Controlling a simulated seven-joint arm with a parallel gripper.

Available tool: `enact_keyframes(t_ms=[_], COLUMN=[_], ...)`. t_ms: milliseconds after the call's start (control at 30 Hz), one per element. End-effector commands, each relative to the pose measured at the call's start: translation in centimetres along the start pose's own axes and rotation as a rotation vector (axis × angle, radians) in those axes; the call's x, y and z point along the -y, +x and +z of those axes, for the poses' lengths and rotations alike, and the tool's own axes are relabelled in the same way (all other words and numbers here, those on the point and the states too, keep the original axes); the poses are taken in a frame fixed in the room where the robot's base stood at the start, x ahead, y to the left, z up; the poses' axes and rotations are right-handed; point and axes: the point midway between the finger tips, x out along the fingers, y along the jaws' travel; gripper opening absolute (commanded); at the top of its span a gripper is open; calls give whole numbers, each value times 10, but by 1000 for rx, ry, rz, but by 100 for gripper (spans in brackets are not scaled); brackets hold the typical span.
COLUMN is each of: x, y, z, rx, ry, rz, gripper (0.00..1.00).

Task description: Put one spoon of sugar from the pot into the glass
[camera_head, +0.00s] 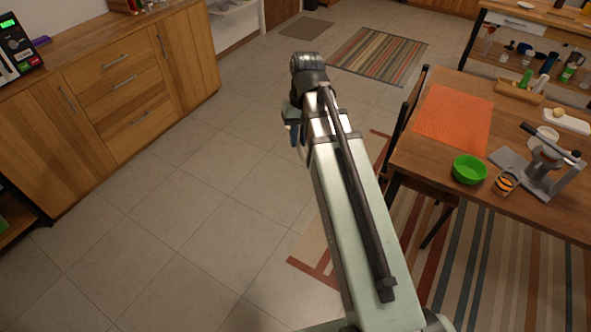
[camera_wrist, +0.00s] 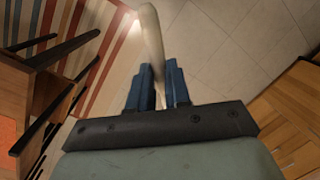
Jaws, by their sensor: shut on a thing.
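My gripper (camera_wrist: 158,90) is shut on a long pale thing (camera_wrist: 152,42) that looks like a spoon; its far end runs to the top of the wrist view. In the head view my gripper (camera_head: 296,135) hangs over the floor, left of the table, and is mostly hidden by my arm. On the table stand a green bowl (camera_head: 469,170) and, just right of it, a small orange-and-black striped cup or jar (camera_head: 506,183). I cannot tell which thing is the sugar pot or the glass. No sugar can be made out.
The wooden table (camera_head: 435,150) bears an orange mat (camera_head: 450,120), a grey stand-like device (camera_head: 540,165) and a wooden tray (camera_head: 518,92) with bottles. A dark chair (camera_head: 412,105) stands at its left edge. A wooden cabinet (camera_head: 125,80) is far left; tiled floor lies between.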

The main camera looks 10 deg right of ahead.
Motion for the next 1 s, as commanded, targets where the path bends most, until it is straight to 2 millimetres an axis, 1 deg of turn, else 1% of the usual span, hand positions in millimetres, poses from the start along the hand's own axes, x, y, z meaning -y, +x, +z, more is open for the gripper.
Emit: enact_keyframes(t_ms=[133, 233, 367, 467, 600, 667, 800, 867, 1000], x=[0, -5, -24, -48, -90, -109, -155, -176, -226], y=[0, -2, -8, -16, -26, -31, -41, -45, -55], z=[0, -6, -24, -43, -70, -81, -102, -110, -125], rx=[0, 1, 6, 12, 23, 27, 38, 42, 52], ry=[2, 23, 105, 208, 378, 449, 614, 684, 843], rz=[0, -2, -7, -16, -36, -46, -70, -83, -114], gripper=[0, 0, 0, 0, 0, 0, 0, 0, 0])
